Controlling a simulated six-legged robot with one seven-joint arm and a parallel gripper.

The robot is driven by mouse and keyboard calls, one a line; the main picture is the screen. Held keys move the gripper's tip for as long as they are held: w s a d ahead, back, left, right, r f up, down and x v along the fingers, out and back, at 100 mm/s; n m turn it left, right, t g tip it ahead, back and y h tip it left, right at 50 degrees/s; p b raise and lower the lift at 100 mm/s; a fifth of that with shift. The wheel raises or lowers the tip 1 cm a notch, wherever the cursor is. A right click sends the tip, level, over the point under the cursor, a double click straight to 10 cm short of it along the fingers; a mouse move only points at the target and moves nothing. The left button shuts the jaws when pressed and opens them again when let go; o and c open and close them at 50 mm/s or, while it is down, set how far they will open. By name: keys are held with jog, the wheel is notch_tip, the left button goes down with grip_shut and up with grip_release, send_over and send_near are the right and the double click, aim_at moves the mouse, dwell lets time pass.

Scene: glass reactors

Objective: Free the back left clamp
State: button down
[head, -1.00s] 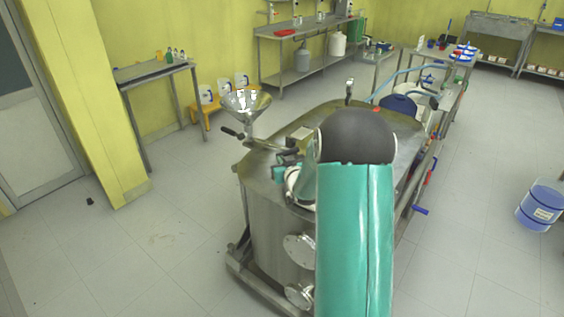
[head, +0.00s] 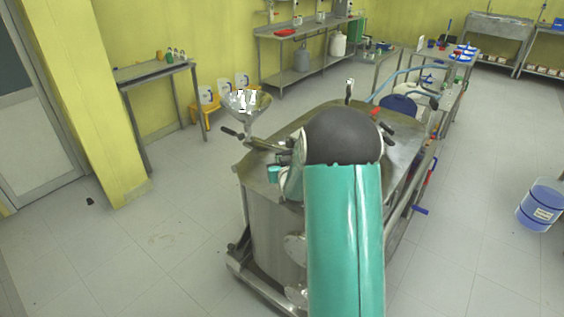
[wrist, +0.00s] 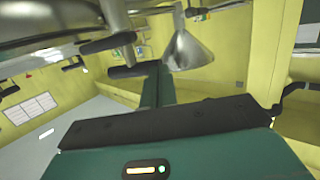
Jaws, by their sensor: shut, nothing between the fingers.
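The steel reactor vessel (head: 262,215) stands ahead of me, its flat top partly hidden by my arm. A black handle (head: 229,131) sticks out below the steel funnel (head: 246,101) at the top's left side. More black handles (head: 386,133) show right of my arm. I cannot tell for sure which one is the back left clamp. In the wrist view, which looks upside down, my gripper (wrist: 152,72) is shut and empty. A black handle (wrist: 107,42) and the funnel (wrist: 187,50) show beyond it. I cannot tell whether it touches a handle.
A side table (head: 150,71) with bottles stands at the left wall. White containers on a yellow stool (head: 205,112) stand behind the funnel. A blue bucket (head: 541,205) stands on the right. A blue hose (head: 405,71) runs behind the vessel. The floor on both sides is mostly clear.

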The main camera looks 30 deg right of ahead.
jog(key=w+m+g+h, duration=0.3)
jog(key=w+m+h, duration=0.1)
jog(key=w, duration=0.3)
jog(key=shift+w+d+m+h, duration=0.3)
jog(key=shift+w+d+h, duration=0.1)
jog(key=shift+h, duration=0.3)
dwell(0.8)
jog(key=shift+s+a, duration=0.1)
jog(key=shift+a, duration=0.05)
dwell(1.4)
